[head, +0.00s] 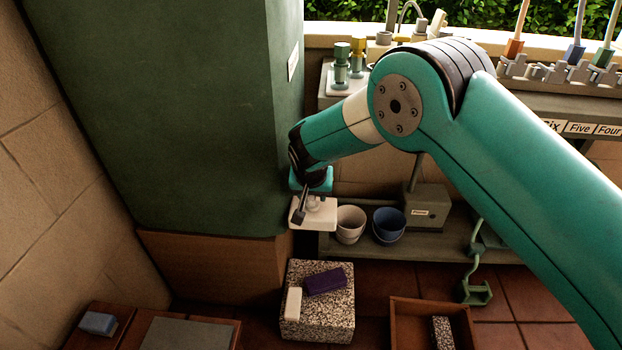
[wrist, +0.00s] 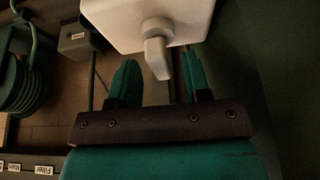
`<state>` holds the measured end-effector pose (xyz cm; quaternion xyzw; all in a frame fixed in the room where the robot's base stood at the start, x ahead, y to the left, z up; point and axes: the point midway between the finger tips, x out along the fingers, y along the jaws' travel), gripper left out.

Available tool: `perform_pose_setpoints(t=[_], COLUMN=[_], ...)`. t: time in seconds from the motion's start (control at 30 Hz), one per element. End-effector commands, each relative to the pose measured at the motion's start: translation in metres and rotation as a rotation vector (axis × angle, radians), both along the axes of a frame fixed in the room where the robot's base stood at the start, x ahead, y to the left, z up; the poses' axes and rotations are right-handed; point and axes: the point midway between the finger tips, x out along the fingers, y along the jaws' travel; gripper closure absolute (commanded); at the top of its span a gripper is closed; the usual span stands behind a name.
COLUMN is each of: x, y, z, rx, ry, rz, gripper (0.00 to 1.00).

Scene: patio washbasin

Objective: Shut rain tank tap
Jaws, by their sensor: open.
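The rain tank (head: 200,110) is the tall dark green block at left in the head view. A white housing (head: 322,217) sits beside its lower right edge, with a small round knob and a dark bar over it. In the wrist view the white housing (wrist: 105,22) fills the top, and a pale tap lever (wrist: 157,52) sticks out of it. My gripper (head: 311,180) is just above the housing; in the wrist view its open teal fingers (wrist: 160,78) stand on both sides of the lever, with gaps visible. Contact cannot be told.
A white cup (head: 349,224) and a blue cup (head: 389,225) stand close right of the housing. A grey box (head: 427,203) is behind them. A speckled block (head: 318,325) carrying a purple and a white bar is below. A green hose reel (wrist: 25,80) is left in the wrist view.

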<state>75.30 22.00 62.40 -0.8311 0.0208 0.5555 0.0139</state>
Motion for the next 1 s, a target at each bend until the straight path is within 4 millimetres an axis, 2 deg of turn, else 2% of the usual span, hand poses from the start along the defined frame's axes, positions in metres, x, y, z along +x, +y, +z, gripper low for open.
perform_pose_setpoints(t=[0.6,0.8,1.0], x=[-0.053,-0.062,-0.064], y=[0.003,0.003,0.003], z=[0.131,0.151,0.156], rx=[0.002,0.001,0.000], ry=[-0.002,-0.001,0.000], rz=[0.001,0.000,-0.001], gripper=[0.56,0.56,0.56])
